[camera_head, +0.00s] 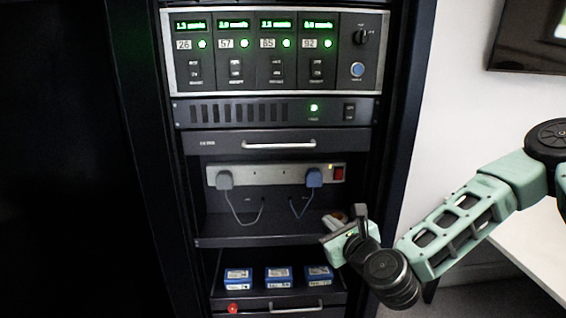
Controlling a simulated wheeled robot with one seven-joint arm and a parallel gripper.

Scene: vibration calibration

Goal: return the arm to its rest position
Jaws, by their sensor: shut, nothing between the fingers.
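My arm (445,235) comes in from the right, bent, in pale green and black. My gripper (343,225) is shut and empty, in front of the right side of the rack's open lower bay. It looks apart from the plugs and the blue boxes, though its exact distance from the shelf edge is hard to tell. A small tan and dark shape (336,216) shows just behind the gripper, mostly hidden.
The rack holds a panel of four green displays (275,50), a closed drawer (232,142) and a power strip (265,174) with two plugs. Three blue boxes (277,277) sit on the low shelf. A white table (530,240) and wall screen (528,38) are at right.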

